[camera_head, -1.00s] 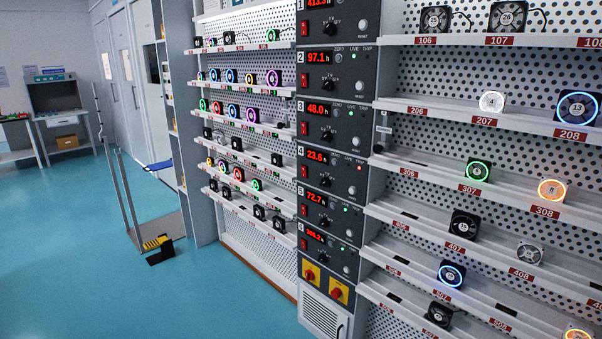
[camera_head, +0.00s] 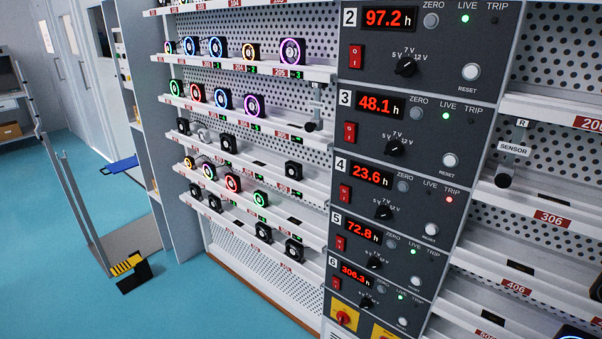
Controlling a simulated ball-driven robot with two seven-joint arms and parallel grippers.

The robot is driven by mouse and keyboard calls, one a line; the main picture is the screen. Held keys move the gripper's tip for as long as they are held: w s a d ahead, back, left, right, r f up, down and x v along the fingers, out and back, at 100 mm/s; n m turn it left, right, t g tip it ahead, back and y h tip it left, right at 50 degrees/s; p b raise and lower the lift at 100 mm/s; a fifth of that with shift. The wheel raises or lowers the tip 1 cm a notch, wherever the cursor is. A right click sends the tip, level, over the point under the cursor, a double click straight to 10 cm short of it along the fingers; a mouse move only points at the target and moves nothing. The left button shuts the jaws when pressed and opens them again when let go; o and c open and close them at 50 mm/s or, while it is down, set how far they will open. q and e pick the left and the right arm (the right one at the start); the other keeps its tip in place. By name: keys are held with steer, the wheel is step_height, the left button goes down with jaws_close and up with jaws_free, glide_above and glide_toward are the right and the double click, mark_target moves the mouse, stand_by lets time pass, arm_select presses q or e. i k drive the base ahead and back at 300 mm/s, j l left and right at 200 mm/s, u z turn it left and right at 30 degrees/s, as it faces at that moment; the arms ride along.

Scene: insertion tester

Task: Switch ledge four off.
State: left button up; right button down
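The control panel for ledge four (camera_head: 405,195) is in the middle of a dark column of numbered panels. Its red display (camera_head: 371,175) reads 23.6 h. Its red rocker switch (camera_head: 345,194) sits at the panel's left, and I cannot tell its position for sure. Its TRIP light (camera_head: 449,199) glows red and its LIVE light looks dark. A black voltage knob (camera_head: 383,212) and a pale RESET button (camera_head: 431,229) are also on it. Neither of my grippers is in view.
Panel three (camera_head: 415,127) is above and panel five (camera_head: 385,250) below, each with a similar red switch. Shelves of fans (camera_head: 225,100) stand left of the column, and a sensor (camera_head: 505,180) hangs at right. A trolley (camera_head: 130,255) stands on open blue floor at left.

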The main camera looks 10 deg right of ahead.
mark_target(345, 191)
steer(key=i+j, duration=0.25)
steer(key=i, duration=0.2)
steer(key=i+j, duration=0.25)
steer(key=i, duration=0.15)
steer(key=u, duration=0.05)
